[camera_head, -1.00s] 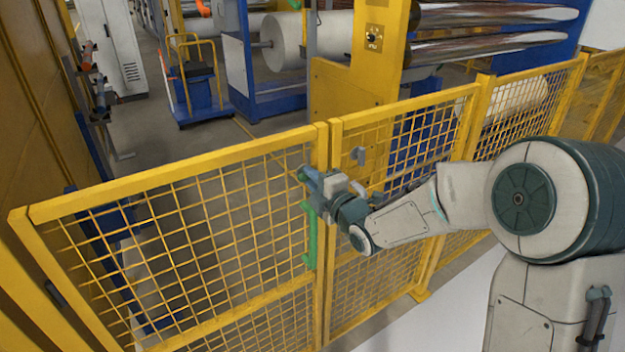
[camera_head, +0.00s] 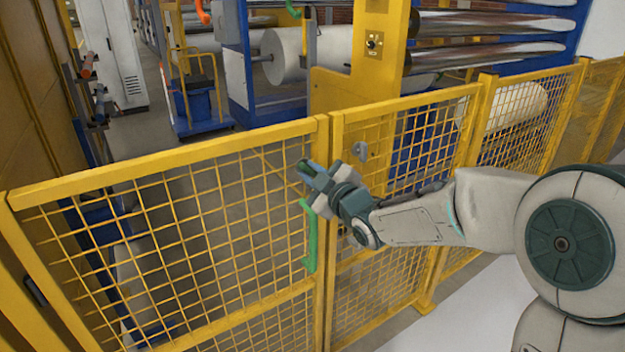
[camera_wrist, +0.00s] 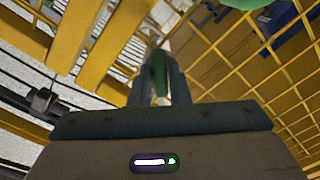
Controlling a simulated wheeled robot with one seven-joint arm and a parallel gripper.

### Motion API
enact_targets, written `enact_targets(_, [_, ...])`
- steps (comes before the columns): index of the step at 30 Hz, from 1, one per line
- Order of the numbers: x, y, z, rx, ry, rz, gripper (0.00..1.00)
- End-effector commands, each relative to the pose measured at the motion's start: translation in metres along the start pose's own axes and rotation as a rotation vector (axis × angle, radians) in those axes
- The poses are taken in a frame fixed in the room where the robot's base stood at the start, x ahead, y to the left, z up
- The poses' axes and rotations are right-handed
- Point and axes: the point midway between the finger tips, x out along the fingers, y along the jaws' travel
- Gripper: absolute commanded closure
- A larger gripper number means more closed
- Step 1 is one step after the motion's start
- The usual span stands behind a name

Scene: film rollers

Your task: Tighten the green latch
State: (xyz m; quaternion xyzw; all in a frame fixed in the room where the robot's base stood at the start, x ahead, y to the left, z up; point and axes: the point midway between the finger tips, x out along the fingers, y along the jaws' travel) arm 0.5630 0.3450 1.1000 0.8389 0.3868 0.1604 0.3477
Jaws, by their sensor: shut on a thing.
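A dark green latch piece (camera_wrist: 160,72) sits between the two fingers in the wrist view. My gripper (camera_wrist: 163,85) is shut on it. The latch (camera_head: 304,164) shows only as a small dark green bit at the fingertips there. A bright green handle (camera_head: 309,245) hangs upright on the gate just below the gripper. How the latch meets the post is hidden by the gripper.
The yellow mesh gate (camera_head: 180,158) stands left of the post, and yellow mesh fence (camera_head: 420,100) continues right. A small grey bracket (camera_head: 360,151) is on the fence right of my gripper. Film rollers (camera_head: 490,50) and a blue trolley (camera_head: 200,120) are behind the fence.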

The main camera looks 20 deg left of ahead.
Motion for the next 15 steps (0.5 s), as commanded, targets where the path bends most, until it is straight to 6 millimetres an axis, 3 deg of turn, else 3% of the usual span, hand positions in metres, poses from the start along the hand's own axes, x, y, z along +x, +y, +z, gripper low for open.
enact_targets(15, [0.0001,-0.0001,0.0000,0.472,-0.001,-0.001,1.00])
